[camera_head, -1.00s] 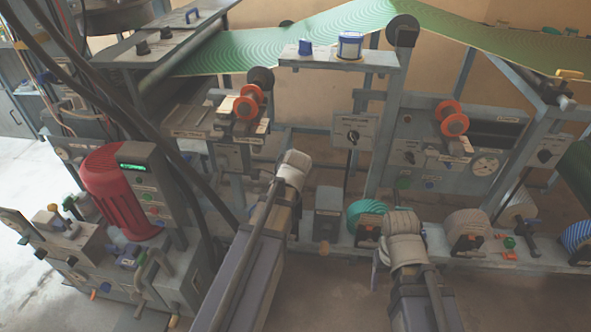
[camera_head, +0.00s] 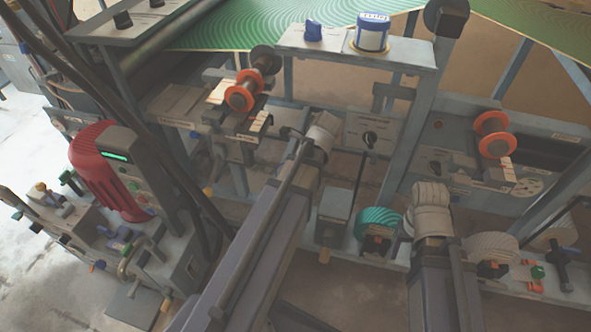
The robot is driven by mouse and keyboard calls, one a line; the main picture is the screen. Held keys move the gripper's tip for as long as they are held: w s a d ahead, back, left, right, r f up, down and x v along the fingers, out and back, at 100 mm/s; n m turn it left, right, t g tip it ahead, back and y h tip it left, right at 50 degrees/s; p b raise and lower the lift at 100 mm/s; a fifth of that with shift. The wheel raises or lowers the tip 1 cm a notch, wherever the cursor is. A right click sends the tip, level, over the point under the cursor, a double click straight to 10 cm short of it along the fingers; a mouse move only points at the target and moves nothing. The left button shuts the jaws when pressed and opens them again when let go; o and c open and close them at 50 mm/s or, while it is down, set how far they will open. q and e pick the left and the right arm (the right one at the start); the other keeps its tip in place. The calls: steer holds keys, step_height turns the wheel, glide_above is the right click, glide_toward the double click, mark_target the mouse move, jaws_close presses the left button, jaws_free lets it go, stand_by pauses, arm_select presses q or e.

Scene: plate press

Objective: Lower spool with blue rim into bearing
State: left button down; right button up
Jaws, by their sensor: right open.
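I cannot make out a spool with a blue rim in a bearing. A white container with blue bands (camera_head: 372,32) stands on the upper shelf. One orange-rimmed spool (camera_head: 242,92) sits in the left bearing block (camera_head: 250,128). Another orange-rimmed spool (camera_head: 494,134) sits by the right bearing block (camera_head: 490,172). My right arm (camera_head: 432,208) is at lower right, short of the lower row of rolls. Its gripper is open; its fingers are hard to make out and no spool shows in it.
A teal roll (camera_head: 378,221) and pale rolls (camera_head: 492,246) stand along the low rail. A red motor (camera_head: 100,165) is at left. A frame post (camera_head: 420,130) rises between the two bearings. Green web (camera_head: 270,25) runs overhead.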

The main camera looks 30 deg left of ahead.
arm_select(q)
steer(key=shift+f, duration=0.1)
step_height(320, 180, down, 13)
steer(key=b, duration=1.3)
steer(key=shift+f, duration=0.2)
jaws_free()
steer(key=p+v, duration=0.6)
steer(key=v, duration=0.2)
steer(key=shift+p, duration=0.4)
steer(key=shift+f, duration=0.1)
